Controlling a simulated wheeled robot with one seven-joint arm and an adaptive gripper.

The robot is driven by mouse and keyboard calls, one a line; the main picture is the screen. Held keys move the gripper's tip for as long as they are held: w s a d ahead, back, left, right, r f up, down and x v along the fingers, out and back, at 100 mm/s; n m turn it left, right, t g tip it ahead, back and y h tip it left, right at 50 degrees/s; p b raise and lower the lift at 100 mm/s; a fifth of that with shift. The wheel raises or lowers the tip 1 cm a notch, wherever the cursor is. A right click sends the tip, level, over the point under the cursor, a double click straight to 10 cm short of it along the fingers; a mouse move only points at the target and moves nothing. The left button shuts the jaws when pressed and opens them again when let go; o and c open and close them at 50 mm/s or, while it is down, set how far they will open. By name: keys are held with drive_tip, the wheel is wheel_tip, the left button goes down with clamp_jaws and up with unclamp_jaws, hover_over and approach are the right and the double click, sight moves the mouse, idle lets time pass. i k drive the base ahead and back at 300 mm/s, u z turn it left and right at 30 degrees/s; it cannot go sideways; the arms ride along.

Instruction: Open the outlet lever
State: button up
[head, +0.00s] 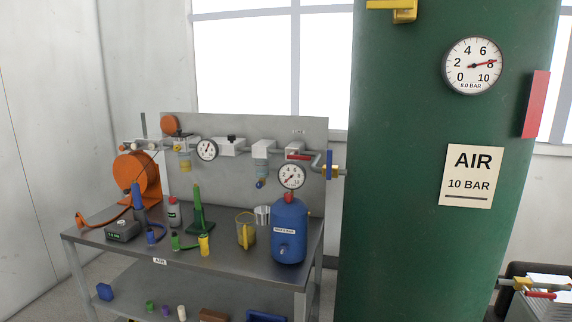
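No label I can read names the outlet lever. A short red handle (298,156) sits on the pipe line at the right of the grey back panel (225,126), beside a blue wheel or handle (330,164). A large red flat piece (535,104) stands upright at the right side of the green air tank (400,200). A red bar (541,295) lies along a pipe with a brass fitting (521,284) at the lower right. A yellow fitting (404,10) is cut off at the top edge. My gripper is not in view.
The tank's gauge (473,66) points near 8. Floor shows at the lower left.

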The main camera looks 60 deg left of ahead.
sight(329, 156)
drive_tip(key=k, duration=0.65)
drive_tip(key=u, duration=1.15)
drive_tip(key=i, duration=0.4)
drive_tip(key=z, duration=0.05)
